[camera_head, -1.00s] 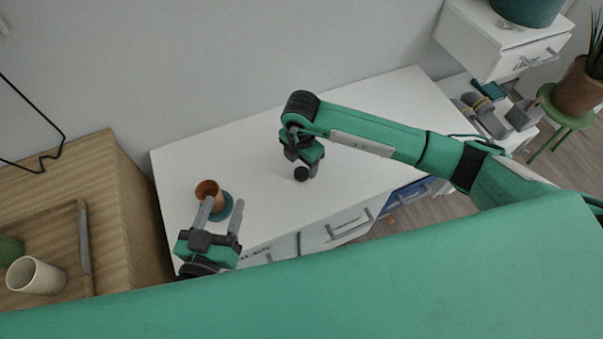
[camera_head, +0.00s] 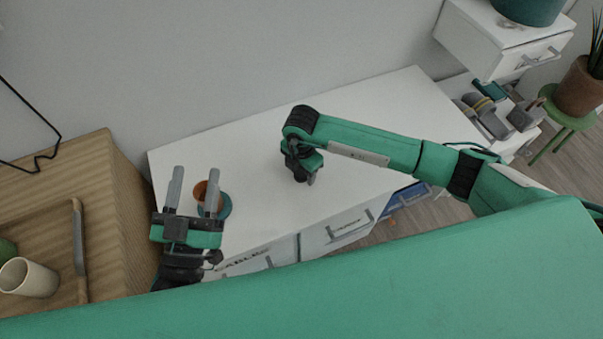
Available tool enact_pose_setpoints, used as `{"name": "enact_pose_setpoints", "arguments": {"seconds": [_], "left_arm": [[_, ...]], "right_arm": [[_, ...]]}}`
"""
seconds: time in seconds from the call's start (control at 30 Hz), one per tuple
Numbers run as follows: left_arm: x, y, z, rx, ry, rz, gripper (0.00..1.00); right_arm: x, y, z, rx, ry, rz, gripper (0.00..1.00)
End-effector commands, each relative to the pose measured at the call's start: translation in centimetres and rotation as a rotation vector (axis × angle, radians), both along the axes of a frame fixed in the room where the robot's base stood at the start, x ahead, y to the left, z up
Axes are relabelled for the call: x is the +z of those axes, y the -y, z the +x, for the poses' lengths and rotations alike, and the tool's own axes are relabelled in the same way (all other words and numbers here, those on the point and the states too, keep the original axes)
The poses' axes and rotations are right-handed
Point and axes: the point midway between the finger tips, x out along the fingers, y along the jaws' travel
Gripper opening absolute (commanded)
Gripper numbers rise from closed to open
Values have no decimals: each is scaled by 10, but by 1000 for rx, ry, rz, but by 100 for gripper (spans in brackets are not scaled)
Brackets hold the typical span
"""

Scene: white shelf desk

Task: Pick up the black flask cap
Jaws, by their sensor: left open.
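The black flask cap (camera_head: 300,176) seems to be the small dark shape at the fingertips of my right gripper (camera_head: 304,176), over the white desk. The gripper's dark parts and the cap blend together. I cannot tell whether the fingers are closed on it or only around it. My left gripper (camera_head: 193,188) is open, its two grey fingers pointing away over the desk's left end, well apart from the cap.
A terracotta pot (camera_head: 201,190) on a teal saucer (camera_head: 226,207) is partly behind my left gripper's fingers. The white desktop (camera_head: 365,120) is otherwise clear. A wooden cabinet (camera_head: 120,200) with a beige cup (camera_head: 30,279) stands at the left.

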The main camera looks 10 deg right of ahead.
Motion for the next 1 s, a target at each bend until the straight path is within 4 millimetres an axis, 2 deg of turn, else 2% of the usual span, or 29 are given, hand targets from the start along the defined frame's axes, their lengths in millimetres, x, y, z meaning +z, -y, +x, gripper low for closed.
{"name": "enact_pose_setpoints", "arguments": {"seconds": [0.03, 0.17, 0.2, 0.57, 0.7, 0.87, 1.0], "left_arm": [[0, 0, 0, 0, 0, 0, 52], [0, 0, 0, 0, -1, 0, 52], [0, 0, 0, 0, -1, 0, 52], [0, 0, 0, 0, -3, 1, 52], [-2, 1, 1, -3, -20, 6, 52], [-25, 8, -5, -26, -138, 30, 52], [-50, 15, -12, -51, -268, 63, 52]], "right_arm": [[0, 0, 0, 0, 0, 0, 45], [0, 0, 0, 0, 0, 0, 19], [0, 0, 0, 0, 0, 0, 17], [1, 0, 0, 0, 0, 0, 17], [8, 0, 0, 0, 0, 0, 17], [25, 0, 0, -1, 1, 2, 17], [52, 0, 1, 1, 3, 2, 17]]}}
